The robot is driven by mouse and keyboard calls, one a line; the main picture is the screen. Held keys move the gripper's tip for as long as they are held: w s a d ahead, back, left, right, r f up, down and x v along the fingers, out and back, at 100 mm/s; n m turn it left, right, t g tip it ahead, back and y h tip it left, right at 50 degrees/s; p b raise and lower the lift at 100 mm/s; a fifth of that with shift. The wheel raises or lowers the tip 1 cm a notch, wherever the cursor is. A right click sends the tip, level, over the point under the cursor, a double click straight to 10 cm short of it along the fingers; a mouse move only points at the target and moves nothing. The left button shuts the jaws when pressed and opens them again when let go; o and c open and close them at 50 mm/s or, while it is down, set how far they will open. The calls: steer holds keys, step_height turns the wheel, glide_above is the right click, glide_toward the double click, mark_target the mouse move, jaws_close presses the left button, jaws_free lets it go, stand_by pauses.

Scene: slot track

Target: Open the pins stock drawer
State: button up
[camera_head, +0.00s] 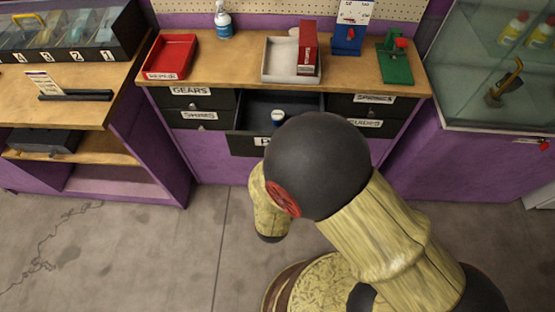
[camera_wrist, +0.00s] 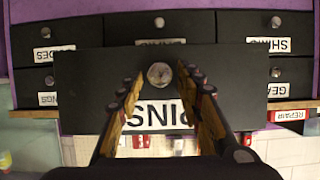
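The pins stock drawer (camera_head: 245,143) is black and stands pulled out from the middle of the purple bench, its inside partly showing. In the wrist view its front (camera_wrist: 80,95) looms nearer than its neighbours, with an upside-down PINS label (camera_wrist: 155,117) and a round metal knob (camera_wrist: 159,75). My gripper (camera_wrist: 160,82) is open, with a finger on each side of the knob and visible gaps between. In the head view my arm hides the gripper, the knob and most of the drawer's right part. A small white-topped object (camera_head: 278,115) shows in the drawer.
Closed drawers flank it: GEARS (camera_head: 215,101) and one below on the left, SPRINGS (camera_head: 345,103) and GUIDES (camera_head: 385,128) on the right. A red tray (camera_head: 157,74) and a pale tray (camera_head: 277,73) stand on the benchtop. The floor at left is clear.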

steer(key=shift+s, duration=0.1)
steer(key=v, duration=1.1)
steer(key=shift+s+r, duration=0.25)
steer(key=shift+s, duration=0.1)
stand_by(0.4)
steer(key=s+a+f+n+g+y, duration=0.2)
steer(key=s+a+f+g, duration=0.3)
steer(key=f, duration=0.3)
steer(key=s+a+r+n+g+y, duration=0.25)
steer(key=s+a+g, duration=0.35)
steer(key=s, duration=0.4)
steer(key=w+d+r+m+t+h, duration=0.1)
steer(key=w+d+r, duration=0.2)
steer(key=d+r, duration=0.7)
steer(key=w+d+r+m+t+h, duration=0.1)
steer(key=w+d+r, duration=0.2)
steer(key=d+r, duration=0.7)
steer(key=w+d+r+m+t+h, duration=0.1)
steer(key=w+d+r+m+h, duration=0.1)
steer(key=d+r, duration=0.8)
steer(key=shift+w+d, duration=0.5)
steer(key=shift+d, duration=0.3)
